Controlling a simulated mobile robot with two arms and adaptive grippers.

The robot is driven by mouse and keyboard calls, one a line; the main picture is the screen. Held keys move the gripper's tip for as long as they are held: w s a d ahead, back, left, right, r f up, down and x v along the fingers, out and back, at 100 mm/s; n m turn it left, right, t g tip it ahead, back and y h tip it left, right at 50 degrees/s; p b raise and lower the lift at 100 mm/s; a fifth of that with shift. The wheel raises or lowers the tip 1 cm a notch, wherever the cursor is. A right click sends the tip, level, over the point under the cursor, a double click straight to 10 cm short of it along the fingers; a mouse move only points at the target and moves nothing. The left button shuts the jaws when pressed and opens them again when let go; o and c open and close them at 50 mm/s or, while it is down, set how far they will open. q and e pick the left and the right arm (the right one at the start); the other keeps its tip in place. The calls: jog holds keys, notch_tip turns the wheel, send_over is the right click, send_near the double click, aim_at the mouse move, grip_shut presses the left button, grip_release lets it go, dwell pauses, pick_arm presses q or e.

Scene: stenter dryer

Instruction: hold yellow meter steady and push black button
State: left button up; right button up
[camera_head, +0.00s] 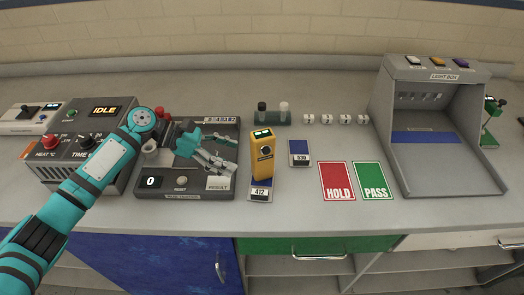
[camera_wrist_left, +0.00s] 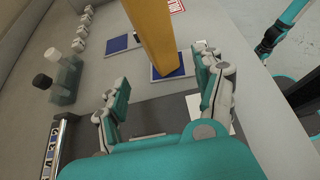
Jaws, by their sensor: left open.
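In the left wrist view the meter (camera_wrist_left: 157,40) stands ahead, between the lines of the two spread fingers (camera_wrist_left: 163,80), not touched. The meter's face is not visible there.
A grey panel (camera_head: 208,190) with a reset button lies under my left gripper. The IDLE timer box (camera_head: 72,125) is at left. A vial holder (camera_head: 272,118), blue pad (camera_head: 299,155), HOLD card (camera_head: 337,181), PASS card (camera_head: 373,181) and light box (camera_head: 440,165) are around the meter.

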aim_at(259, 166)
pick_arm(q)
jog(key=b+x, duration=0.1)
jog(key=x, duration=0.1)
jog(key=shift+s+d+f+b, duration=0.2)
jog(key=shift+d+f+b, duration=0.1)
jog(key=shift+f+b, duration=0.05)
jog(key=b+x, duration=0.1)
jog(key=x, duration=0.1)
jog(key=shift+w+d+f+b, duration=0.15)
jog(key=shift+d+f+b, duration=0.1)
jog(key=shift+b, duration=0.15)
jog(key=d+p, duration=0.2)
jog(key=shift+d+f, duration=0.25)
jog(key=shift+f, duration=0.05)
jog(key=shift+d+f, duration=0.1)
jog(key=shift+d, duration=0.1)
jog(key=shift+d+f, duration=0.2)
jog(key=shift+c, duration=1.4)
jog(key=c, duration=0.7)
pick_arm(e)
jog(key=shift+s+f, duration=0.85)
jog(key=shift+f, duration=0.05)
pick_arm(q)
jog(key=shift+c, duration=0.2)
pick_arm(e)
jog(key=shift+w, duration=0.1)
grip_shut()
jog(key=shift+d, duration=0.15)
